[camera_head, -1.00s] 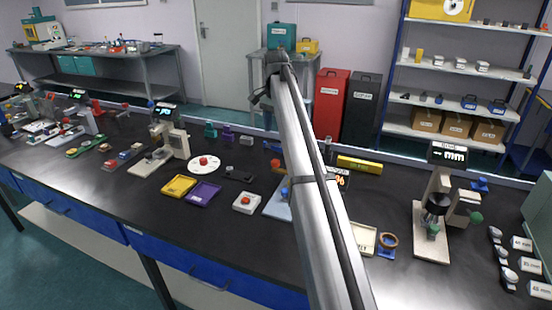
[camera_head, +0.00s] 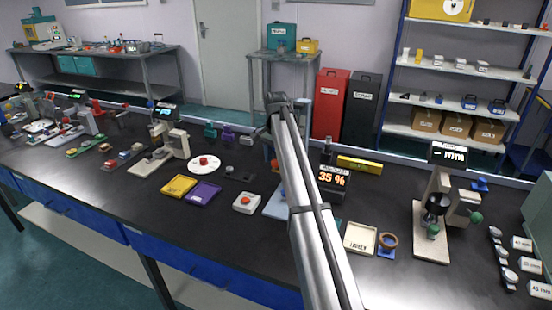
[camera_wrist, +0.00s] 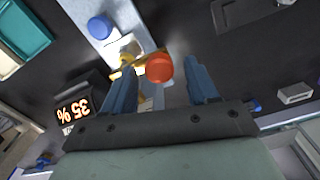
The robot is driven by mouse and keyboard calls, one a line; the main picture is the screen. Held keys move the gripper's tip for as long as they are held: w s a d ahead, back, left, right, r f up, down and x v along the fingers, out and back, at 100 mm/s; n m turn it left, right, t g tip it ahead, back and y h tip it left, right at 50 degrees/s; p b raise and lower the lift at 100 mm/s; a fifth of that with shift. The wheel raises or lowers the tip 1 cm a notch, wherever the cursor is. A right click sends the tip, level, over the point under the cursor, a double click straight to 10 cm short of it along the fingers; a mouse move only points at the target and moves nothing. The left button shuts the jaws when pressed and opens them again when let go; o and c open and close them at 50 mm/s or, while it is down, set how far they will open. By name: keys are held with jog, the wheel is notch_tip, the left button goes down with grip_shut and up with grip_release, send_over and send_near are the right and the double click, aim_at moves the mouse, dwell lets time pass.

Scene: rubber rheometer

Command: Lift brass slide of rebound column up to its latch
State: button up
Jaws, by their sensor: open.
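The rebound column stands on a pale blue base plate (camera_head: 276,204), largely hidden behind my arm in the head view. In the wrist view its plate (camera_wrist: 118,42) runs up from between my fingers, with a blue knob (camera_wrist: 100,27) on it. A brass-coloured part (camera_wrist: 127,70), probably the slide, lies beside a round orange-red knob (camera_wrist: 159,68). My gripper (camera_wrist: 163,80) is open, its two blue fingers on either side of the knob, with a visible gap at the right finger. Contact cannot be told. The latch is not clearly visible.
A display (camera_head: 332,178) reading 35 % stands right of the column. A white box with a red button (camera_head: 246,203) and a purple tray (camera_head: 203,193) lie to the left.

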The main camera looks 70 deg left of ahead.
grip_shut()
dwell(0.5)
